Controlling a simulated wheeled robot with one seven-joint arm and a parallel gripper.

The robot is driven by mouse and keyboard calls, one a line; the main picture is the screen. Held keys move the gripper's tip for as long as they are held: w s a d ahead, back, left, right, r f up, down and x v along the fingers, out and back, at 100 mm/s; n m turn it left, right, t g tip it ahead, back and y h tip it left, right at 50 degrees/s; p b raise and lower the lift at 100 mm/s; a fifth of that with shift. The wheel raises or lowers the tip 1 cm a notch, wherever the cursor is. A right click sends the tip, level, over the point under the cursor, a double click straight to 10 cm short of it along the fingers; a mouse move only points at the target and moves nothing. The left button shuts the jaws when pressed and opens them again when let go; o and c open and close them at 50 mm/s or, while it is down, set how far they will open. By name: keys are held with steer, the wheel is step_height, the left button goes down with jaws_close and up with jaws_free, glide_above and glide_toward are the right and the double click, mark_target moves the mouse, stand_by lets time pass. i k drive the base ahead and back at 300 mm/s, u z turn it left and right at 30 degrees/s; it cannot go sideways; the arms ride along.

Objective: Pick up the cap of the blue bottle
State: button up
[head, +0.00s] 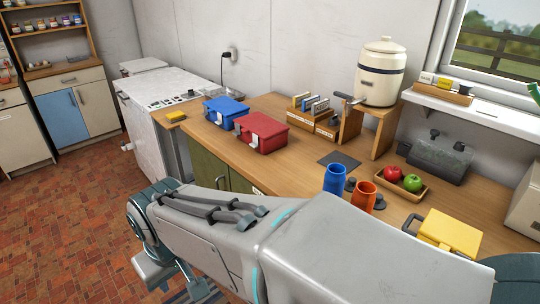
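A blue bottle (334,180) stands upright on the wooden counter, just beyond my arm, and its top looks open. An orange bottle (361,197) stands beside it to the right, its lower part hidden by my arm. Small dark round pieces lie near them: one (350,184) just right of the blue bottle and another (380,202) right of the orange one. They look like caps, but I cannot tell which belongs to the blue bottle. My grey arm crosses the foreground. I cannot make out my gripper's fingers in this view.
On the wooden counter (300,166) are a blue box (226,110), a red box (262,132), a dark mat (339,160), a wooden tray (403,190) with apples, and a yellow box (450,232). A cream dispenser (380,75) stands on a wooden stand behind.

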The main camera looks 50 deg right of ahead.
mark_target(350, 184)
steer(key=i, duration=0.95)
steer(key=z, duration=3.2)
steer(key=i, duration=0.5)
